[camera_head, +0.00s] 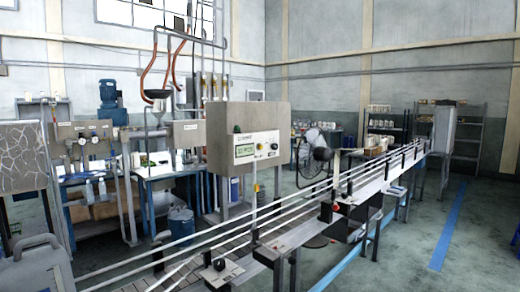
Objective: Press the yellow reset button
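A grey control box (247,175) stands behind the conveyor rails in the middle of the view. Its white panel (245,159) faces me and carries a small green screen on the left. Right of the screen is a small yellowish spot (259,146) that looks like the yellow button, with other small buttons or knobs close by. They are too small to tell apart surely. Nothing touches the panel face. Neither of my grippers is in view.
Conveyor rails (330,203) run from the bottom left to the far right, between me and the control box. A thin pale post rises before the box. A fan (319,153) stands to its right. A blue floor line (450,225) crosses open floor at right.

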